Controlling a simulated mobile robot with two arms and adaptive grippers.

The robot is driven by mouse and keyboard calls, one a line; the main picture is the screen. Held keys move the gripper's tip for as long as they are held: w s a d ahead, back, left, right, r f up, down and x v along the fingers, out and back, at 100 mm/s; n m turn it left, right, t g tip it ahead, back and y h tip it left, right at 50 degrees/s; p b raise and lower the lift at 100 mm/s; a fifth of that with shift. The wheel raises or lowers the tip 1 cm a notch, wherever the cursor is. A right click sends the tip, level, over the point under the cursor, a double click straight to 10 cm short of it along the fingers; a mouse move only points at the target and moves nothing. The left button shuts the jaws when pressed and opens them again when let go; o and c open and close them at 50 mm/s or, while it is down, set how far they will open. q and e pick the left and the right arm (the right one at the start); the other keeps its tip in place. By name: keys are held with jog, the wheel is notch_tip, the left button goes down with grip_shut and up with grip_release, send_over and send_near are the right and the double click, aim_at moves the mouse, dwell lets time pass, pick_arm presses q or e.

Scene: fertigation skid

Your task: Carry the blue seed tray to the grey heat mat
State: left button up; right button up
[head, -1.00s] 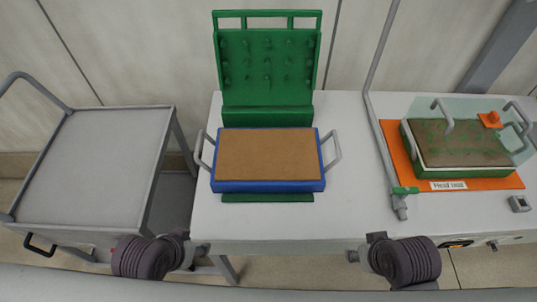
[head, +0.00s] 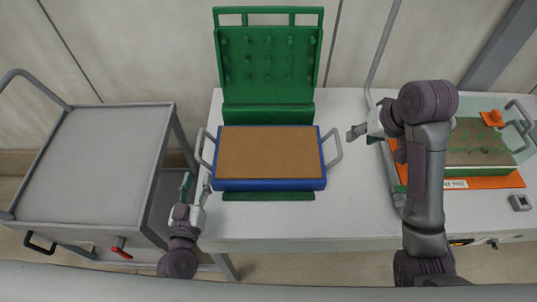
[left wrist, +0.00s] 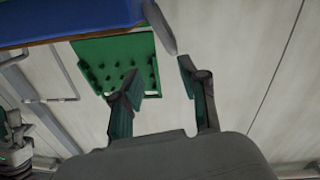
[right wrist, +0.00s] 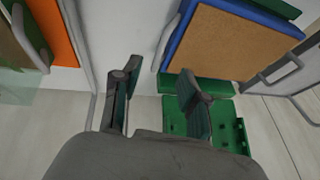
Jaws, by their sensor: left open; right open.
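The blue seed tray (head: 270,186), filled with brown material, sits on the white bench in front of a green pegged rack (head: 267,65). It has a grey loop handle on each side. My left gripper (head: 195,184) is open and empty beside and just below the left handle (head: 203,148). My right gripper (head: 362,134) is open and empty, to the right of the right handle (head: 334,148) and apart from it.
A grey cart (head: 90,155) stands left of the bench. A grey post (head: 383,50) rises between the blue tray and orange mat. A clear cover with an orange knob (head: 491,118) and a small grey box (head: 520,202) are at the right. Bare bench lies right of the blue tray.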

aim_at(201, 131)
pick_arm(q)
jog(key=shift+s+a+f+n+y, duration=0.15)
jog(key=shift+a+n+y, duration=0.25)
jog(key=shift+a+y, duration=0.35)
pick_arm(e)
jog(key=shift+w+r, duration=0.3)
jog(key=shift+r, duration=0.3)
jog(key=shift+f, duration=0.1)
pick_arm(q)
jog(key=shift+w, duration=0.65)
jog(key=w, duration=1.2)
jog(key=shift+w+a, duration=0.25)
jog(key=shift+w, duration=0.05)
pick_arm(e)
jog(key=x, duration=1.3)
jog(key=shift+w+a+f, duration=0.15)
jog(key=shift+w+f, duration=0.05)
jog(key=shift+f, duration=0.15)
pick_arm(q)
jog(key=shift+c, duration=0.3)
pick_arm(e)
jog(key=shift+c, duration=0.3)
pick_arm(q)
grip_shut()
pick_arm(e)
grip_shut()
